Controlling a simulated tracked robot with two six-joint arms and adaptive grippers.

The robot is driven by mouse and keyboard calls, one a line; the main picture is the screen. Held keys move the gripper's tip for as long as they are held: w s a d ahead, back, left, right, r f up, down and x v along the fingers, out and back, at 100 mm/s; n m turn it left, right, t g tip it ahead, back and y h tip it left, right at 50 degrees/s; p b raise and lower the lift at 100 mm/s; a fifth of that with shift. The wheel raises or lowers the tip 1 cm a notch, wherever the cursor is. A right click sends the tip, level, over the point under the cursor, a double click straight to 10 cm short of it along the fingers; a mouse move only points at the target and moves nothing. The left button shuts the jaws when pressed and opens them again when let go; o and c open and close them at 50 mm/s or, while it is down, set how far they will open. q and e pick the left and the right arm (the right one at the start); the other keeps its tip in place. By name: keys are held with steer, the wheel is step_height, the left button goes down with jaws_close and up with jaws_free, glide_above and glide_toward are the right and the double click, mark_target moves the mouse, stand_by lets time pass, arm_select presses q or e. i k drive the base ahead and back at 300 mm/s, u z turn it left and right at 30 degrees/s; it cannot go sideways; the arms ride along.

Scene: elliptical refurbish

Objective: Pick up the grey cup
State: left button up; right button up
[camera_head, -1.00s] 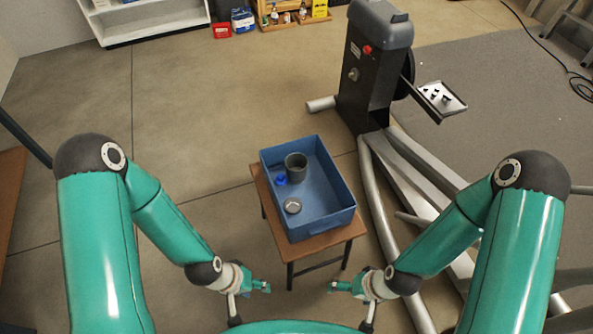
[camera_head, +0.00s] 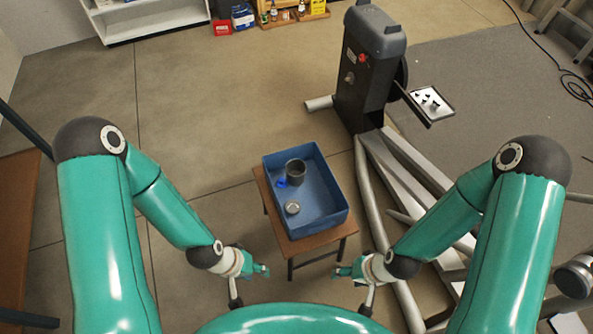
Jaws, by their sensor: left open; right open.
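The grey cup (camera_head: 295,170) stands upright in the blue bin (camera_head: 331,214), toward its back left. A small blue object (camera_head: 282,182) lies beside it, and a small round metal item (camera_head: 292,207) lies nearer the front of the bin. My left gripper (camera_head: 262,271) is open and empty, in front of the table and left of it. My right gripper (camera_head: 342,271) is open and empty, in front of the table to the right. Both are apart from the cup and the bin.
The bin sits on a small brown table (camera_head: 268,205). A dark elliptical machine (camera_head: 370,70) with grey tubes stands behind and right of it, with a pedal plate (camera_head: 432,102). A white shelf (camera_head: 150,22) is at the back left. The floor left of the table is clear.

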mark_target(295, 169)
steer(key=u, duration=0.4)
steer(key=i, duration=0.2)
steer(key=z, duration=3.05)
steer(key=i, duration=0.2)
steer(key=z, duration=1.25)
steer(key=k, duration=2.3)
steer(key=u, duration=1.25)
